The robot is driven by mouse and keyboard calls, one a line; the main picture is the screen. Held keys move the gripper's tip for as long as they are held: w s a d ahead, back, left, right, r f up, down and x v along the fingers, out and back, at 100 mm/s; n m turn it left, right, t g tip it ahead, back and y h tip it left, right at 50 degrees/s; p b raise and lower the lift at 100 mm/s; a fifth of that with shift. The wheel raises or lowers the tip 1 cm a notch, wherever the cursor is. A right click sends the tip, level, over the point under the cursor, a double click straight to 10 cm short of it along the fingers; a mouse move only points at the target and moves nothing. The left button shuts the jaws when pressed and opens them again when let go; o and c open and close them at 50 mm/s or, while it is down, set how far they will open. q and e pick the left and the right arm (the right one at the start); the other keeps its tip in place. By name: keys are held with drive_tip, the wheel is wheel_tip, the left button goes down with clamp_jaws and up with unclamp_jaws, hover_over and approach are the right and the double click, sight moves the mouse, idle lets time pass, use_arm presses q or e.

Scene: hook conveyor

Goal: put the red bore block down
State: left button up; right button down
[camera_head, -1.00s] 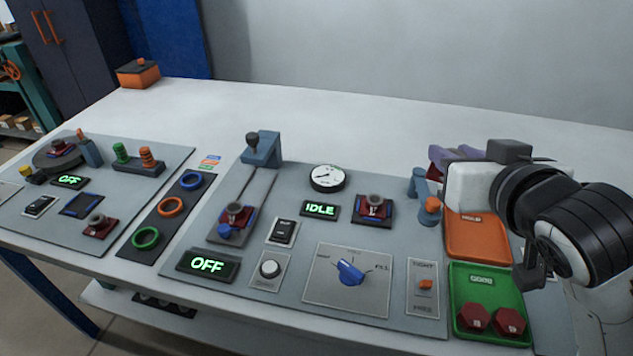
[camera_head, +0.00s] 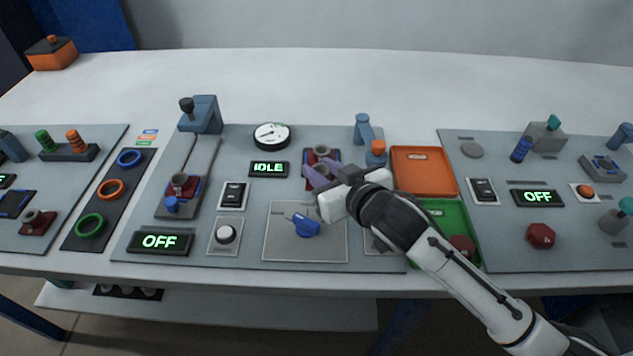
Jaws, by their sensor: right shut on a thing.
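My left gripper is not in view.
Other red bore blocks sit on the slide (camera_head: 180,184) and the left panel (camera_head: 38,221). A blue-grey post (camera_head: 363,129) and orange-topped peg (camera_head: 376,152) stand to the right.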

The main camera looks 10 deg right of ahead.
drive_tip(key=shift+f, duration=1.75)
drive_tip(key=shift+f, duration=0.2)
drive_tip(key=c, duration=1.4)
unclamp_jaws()
